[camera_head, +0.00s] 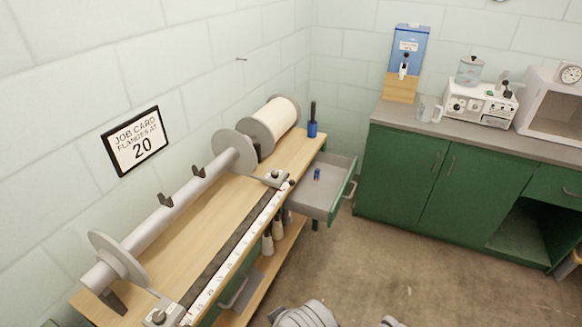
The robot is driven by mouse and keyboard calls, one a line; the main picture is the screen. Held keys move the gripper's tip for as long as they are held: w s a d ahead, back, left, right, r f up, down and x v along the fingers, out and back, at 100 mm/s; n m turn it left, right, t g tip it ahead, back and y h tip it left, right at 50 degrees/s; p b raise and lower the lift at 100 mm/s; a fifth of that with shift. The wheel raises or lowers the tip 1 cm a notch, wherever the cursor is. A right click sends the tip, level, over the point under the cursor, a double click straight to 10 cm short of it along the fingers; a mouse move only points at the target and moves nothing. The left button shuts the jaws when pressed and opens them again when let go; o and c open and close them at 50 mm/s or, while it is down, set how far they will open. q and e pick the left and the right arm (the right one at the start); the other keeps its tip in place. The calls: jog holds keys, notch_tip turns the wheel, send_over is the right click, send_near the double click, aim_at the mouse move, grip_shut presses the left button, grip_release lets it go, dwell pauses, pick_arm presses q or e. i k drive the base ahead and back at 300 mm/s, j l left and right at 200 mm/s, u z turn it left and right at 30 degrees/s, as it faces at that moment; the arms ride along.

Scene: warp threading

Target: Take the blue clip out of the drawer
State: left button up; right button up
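The drawer (322,202) stands pulled open at the right end of the wooden bench. The small blue clip (317,174) is inside it, on the drawer floor, near the middle. It is too small to make out its exact shape. Neither of my grippers can be made out. Only grey parts, probably of my own body, show at the bottom edge, well apart from the drawer.
The bench (213,219) carries a long roller (163,221) with flanges, a cream spool (274,118), a ruler strip and a blue holder (312,128). Green cabinets (407,170) stand to the right. Brown floor (400,260) is clear between.

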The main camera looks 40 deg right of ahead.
aim_at(318, 171)
jog(key=i+l+u, duration=0.25)
jog(key=l, duration=0.25)
jog(key=l+u, duration=0.25)
jog(key=l, duration=0.25)
jog(key=l+u, duration=0.2)
jog(key=l, duration=1.55)
jog(key=i+l, duration=0.15)
jog(key=l, duration=1.2)
jog(key=i+u, duration=0.05)
jog(key=i, duration=0.05)
